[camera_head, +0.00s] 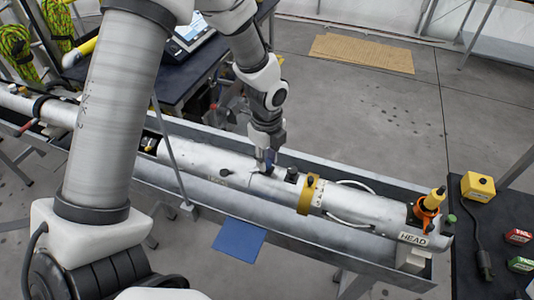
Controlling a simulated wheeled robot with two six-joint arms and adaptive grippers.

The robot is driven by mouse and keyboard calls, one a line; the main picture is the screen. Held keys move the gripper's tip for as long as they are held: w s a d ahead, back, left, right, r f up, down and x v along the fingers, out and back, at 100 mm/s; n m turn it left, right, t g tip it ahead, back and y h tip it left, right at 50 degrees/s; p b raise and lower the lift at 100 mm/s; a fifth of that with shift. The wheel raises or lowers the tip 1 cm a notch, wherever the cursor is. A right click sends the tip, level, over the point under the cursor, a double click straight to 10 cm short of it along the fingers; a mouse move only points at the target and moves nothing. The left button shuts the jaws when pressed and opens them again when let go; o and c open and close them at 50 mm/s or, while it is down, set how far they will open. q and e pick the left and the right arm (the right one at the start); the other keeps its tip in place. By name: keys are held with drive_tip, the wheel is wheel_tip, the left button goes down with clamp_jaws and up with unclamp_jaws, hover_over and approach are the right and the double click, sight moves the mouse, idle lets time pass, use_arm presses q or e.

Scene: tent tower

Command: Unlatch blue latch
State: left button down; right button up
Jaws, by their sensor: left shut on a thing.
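A long silver tube (180,147) lies in a grey metal trough and runs from the upper left to the lower right. My left gripper (265,163) reaches down to the top of the tube near its middle and is shut. My right gripper is not in view.
A yellow collar (307,194) and a black knob (292,175) sit right of the gripper. An orange and yellow fitting (428,208) stands near the HEAD end. A dark table (500,240) with small boxes is at right. A blue sheet (239,237) lies in front.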

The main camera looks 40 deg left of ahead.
use_arm(q)
drive_tip(key=n, duration=0.3)
drive_tip(key=shift+s+p, duration=0.1)
drive_tip(key=shift+p, duration=0.2)
drive_tip(key=n, duration=0.2)
drive_tip(key=shift+f+n, duration=0.1)
drive_tip(key=shift+n, duration=0.2)
drive_tip(key=n, duration=0.5)
drive_tip(key=shift+n, duration=0.4)
drive_tip(key=c, duration=0.9)
unclamp_jaws()
drive_tip(key=shift+a, duration=0.1)
